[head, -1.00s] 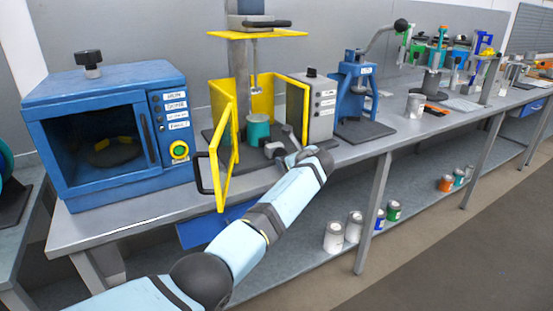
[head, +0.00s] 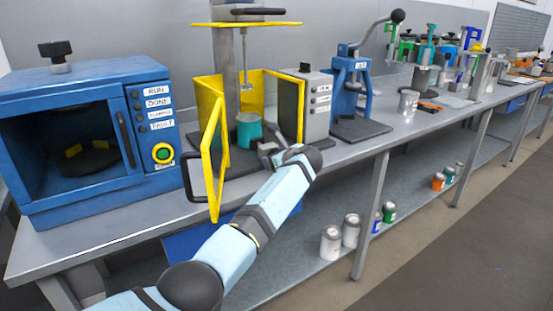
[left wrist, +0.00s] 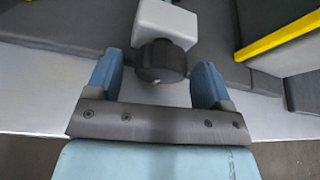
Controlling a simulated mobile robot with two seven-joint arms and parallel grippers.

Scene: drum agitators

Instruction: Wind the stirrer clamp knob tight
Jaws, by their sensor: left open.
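In the left wrist view a black ribbed knob (left wrist: 161,61) sits on a pale grey block (left wrist: 166,22). My left gripper (left wrist: 157,67) is open, its two blue fingers on either side of the knob with gaps showing on both sides. In the head view my left gripper (head: 270,151) is at the front of the stirrer stand, right of a teal can (head: 249,131). The knob is hard to make out there behind my gripper. The stirrer shaft (head: 244,68) hangs above the can. My right gripper is not in view.
The yellow guard door (head: 214,160) stands open left of my arm. A blue oven-like box (head: 75,135) is to the left, a grey control box (head: 317,105) and a blue lever press (head: 352,90) to the right. Several cans stand on the lower shelf (head: 290,255).

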